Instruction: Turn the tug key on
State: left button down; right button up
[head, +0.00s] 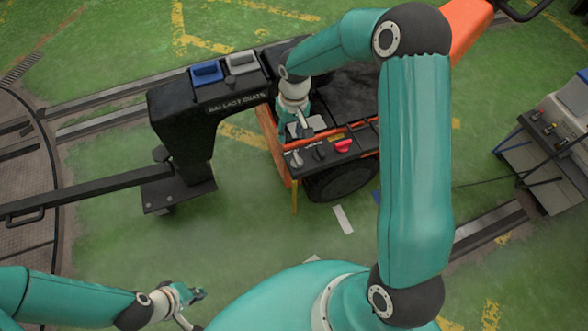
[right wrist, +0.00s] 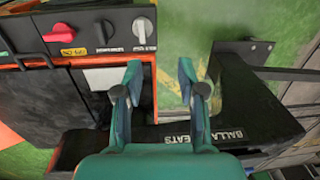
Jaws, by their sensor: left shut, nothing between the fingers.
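The tug's control panel (head: 332,158) carries a row of switches on the orange-edged tug. A light grey key-like knob (head: 296,158) is at the left end; it shows at top centre in the right wrist view (right wrist: 142,30). Beside it are a black knob (head: 319,153) and a red knob (head: 343,145). The small labels are hard to read. My right gripper (head: 303,130) points down just behind the grey knob, apart from it. In the right wrist view its fingers (right wrist: 160,76) are spread and empty. My left gripper (head: 199,295) is shut and empty, low at left.
A black stand marked "BALLAST SEATS" (head: 238,104) holds a blue block (head: 206,73) and a grey block (head: 242,62) left of the panel. A black drawbar (head: 90,192) runs left. A grey console (head: 545,130) stands at right. Green floor in front is mostly clear.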

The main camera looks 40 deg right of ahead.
aim_at(297, 157)
pick_arm(q)
notch_tip(297, 157, down, 5)
jog(key=b, duration=0.3)
jog(key=shift+r, duration=0.15)
pick_arm(e)
jog(key=shift+h, duration=0.3)
jog(key=d+f, duration=0.1)
jog(key=f, duration=0.9)
jog(key=d+f, duration=0.1)
jog(key=f, duration=0.4)
jog(key=shift+w+d+f, duration=0.3)
jog(key=shift+f, duration=0.05)
